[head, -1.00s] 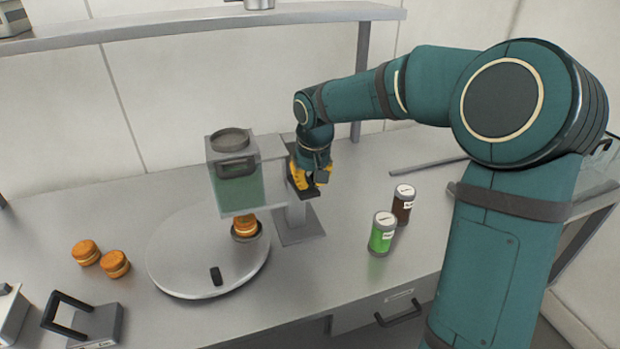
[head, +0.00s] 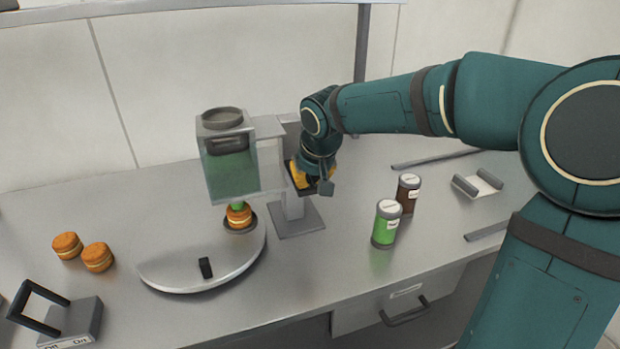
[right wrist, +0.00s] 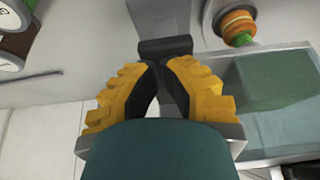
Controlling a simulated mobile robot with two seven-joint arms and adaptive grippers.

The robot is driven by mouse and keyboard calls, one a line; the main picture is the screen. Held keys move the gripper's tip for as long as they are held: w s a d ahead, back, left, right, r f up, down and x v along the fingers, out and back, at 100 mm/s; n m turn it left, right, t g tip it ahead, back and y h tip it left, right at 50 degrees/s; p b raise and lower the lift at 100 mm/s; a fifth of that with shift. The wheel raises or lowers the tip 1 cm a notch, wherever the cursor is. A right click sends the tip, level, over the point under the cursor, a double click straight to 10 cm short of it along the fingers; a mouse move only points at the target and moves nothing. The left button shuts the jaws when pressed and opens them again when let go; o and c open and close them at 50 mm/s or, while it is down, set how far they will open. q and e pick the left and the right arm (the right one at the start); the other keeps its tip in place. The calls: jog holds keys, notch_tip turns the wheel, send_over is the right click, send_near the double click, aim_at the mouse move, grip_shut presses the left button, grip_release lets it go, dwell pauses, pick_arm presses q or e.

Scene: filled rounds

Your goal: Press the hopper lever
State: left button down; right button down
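The hopper (head: 232,177) is a clear box with green filling and a grey lid, on a grey stand. A dark lever (right wrist: 165,47) shows in the right wrist view, just beyond my right fingertips. My right gripper (head: 299,177) is at the stand's right side; in the right wrist view its yellow-backed fingers (right wrist: 157,66) are closed together with nothing between them, at or touching the lever. Contact is hard to tell. Below the hopper an orange round (head: 238,217) sits in a dark holder with green filling on top. My left gripper is out of view.
The round grey turntable (head: 185,273) has a small black block near its front. Two orange rounds (head: 97,257) lie at left, behind a switch box (head: 70,322) with a black handle. A green jar (head: 386,225) and a brown jar (head: 408,193) stand right of the stand.

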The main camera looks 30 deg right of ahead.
jog(key=shift+r, duration=0.15)
jog(key=shift+r+p, duration=0.6)
jog(key=shift+r, duration=0.05)
jog(key=shift+r+p, duration=0.4)
jog(key=shift+r, duration=0.05)
notch_tip(320, 180, up, 4)
jog(key=p, duration=0.3)
jog(key=shift+w+f, duration=0.1)
jog(key=shift+f, duration=0.05)
jog(key=d+p+v, duration=0.1)
jog(key=v, duration=0.8)
jog(key=shift+a+r, duration=0.25)
jog(key=shift+a, duration=0.25)
